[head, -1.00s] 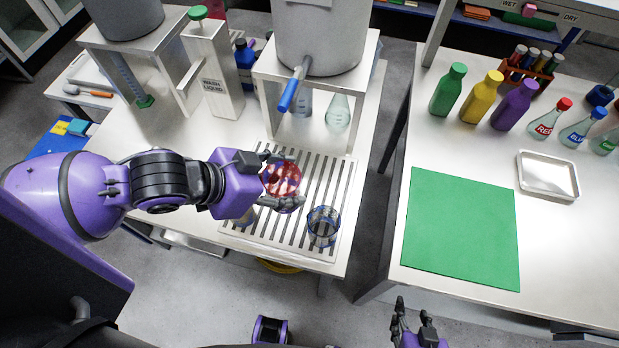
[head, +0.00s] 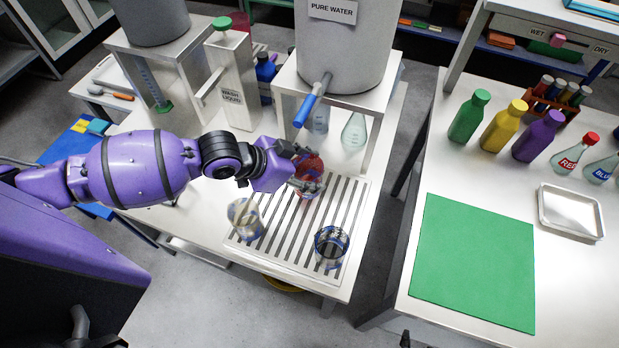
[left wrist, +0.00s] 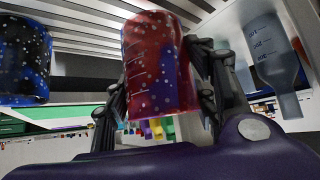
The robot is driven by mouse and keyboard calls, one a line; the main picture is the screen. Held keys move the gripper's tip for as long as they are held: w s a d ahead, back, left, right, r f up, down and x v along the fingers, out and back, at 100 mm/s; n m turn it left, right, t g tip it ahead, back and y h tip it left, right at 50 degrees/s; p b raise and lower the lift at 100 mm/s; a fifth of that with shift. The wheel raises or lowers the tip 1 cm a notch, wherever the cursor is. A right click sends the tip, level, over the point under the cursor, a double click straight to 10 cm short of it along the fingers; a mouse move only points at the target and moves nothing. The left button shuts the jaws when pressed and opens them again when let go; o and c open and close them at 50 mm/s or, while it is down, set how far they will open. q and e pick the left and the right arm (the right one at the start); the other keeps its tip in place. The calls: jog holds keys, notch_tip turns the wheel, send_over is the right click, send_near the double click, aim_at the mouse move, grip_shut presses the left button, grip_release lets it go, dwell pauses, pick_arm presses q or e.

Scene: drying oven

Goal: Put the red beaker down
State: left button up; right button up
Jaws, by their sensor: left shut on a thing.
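The red beaker (head: 309,166), speckled with white, is at the back part of the slatted drain rack (head: 285,236). My left gripper (head: 308,182) is shut on it, with a finger across its near side. In the left wrist view the red beaker (left wrist: 155,65) sits between the two fingers (left wrist: 160,90), and the picture is upside down. I cannot tell whether its base touches the slats. Only a small dark tip, probably of my right gripper (head: 405,339), shows at the bottom edge.
A clear beaker (head: 244,218) and a blue-speckled beaker (head: 331,246) stand on the rack's front part. The pure water tank (head: 343,45), its blue-handled tap (head: 305,110) and a flask (head: 354,131) are behind. The green mat (head: 473,262) is bare.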

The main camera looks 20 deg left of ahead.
pick_arm(q)
jog(key=shift+w+f, duration=0.2)
jog(key=shift+f, duration=0.05)
notch_tip(320, 180, down, 3)
jog(key=shift+w+f, duration=0.15)
pick_arm(e)
jog(key=shift+w+f, duration=0.1)
jog(key=shift+f, duration=0.05)
jog(key=shift+f, duration=0.1)
pick_arm(q)
jog(key=o, duration=1)
jog(key=shift+f, duration=0.1)
jog(key=shift+c, duration=0.2)
jog(key=shift+o, duration=0.7)
pick_arm(e)
jog(key=shift+s+f, duration=0.15)
jog(key=shift+s, duration=0.3)
